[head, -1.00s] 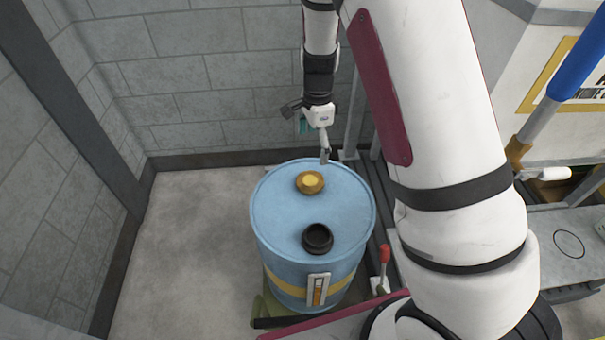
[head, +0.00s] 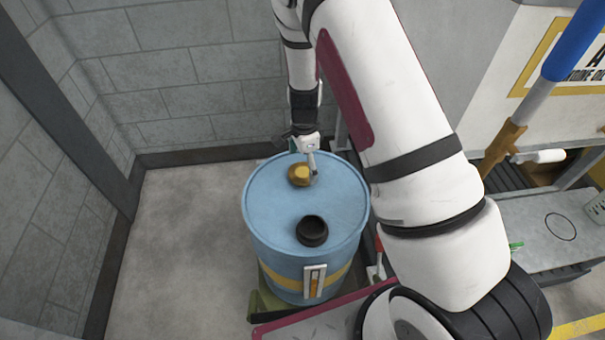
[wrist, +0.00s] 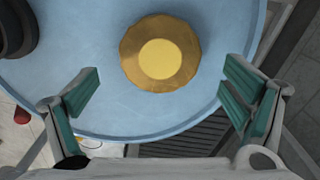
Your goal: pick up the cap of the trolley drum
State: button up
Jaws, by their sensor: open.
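The gold, faceted cap with a yellow top (head: 299,175) sits on the far part of the blue drum's lid (head: 270,210). In the wrist view the cap (wrist: 160,60) shows at the upper middle. My gripper (head: 307,161) is at the cap's far side, with one finger beside the cap's right edge. In the wrist view my gripper (wrist: 160,92) is open, its green pads spread left and right, wider than the cap. Nothing is between the pads' lower parts. I cannot tell the exact height of the fingertips over the lid.
A black round collar (head: 312,230) stands on the near part of the lid. A block wall (head: 200,130) is close behind the drum. A grey bench (head: 560,235) and a blue-handled tool (head: 575,45) are at the right. The floor left of the drum is clear.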

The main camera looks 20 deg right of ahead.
aim_at(303, 175)
notch_tip(303, 175, down, 3)
jog(key=shift+r, duration=0.15)
jog(key=shift+c, duration=0.3)
jog(key=c, duration=1.2)
jog(key=shift+r, duration=0.15)
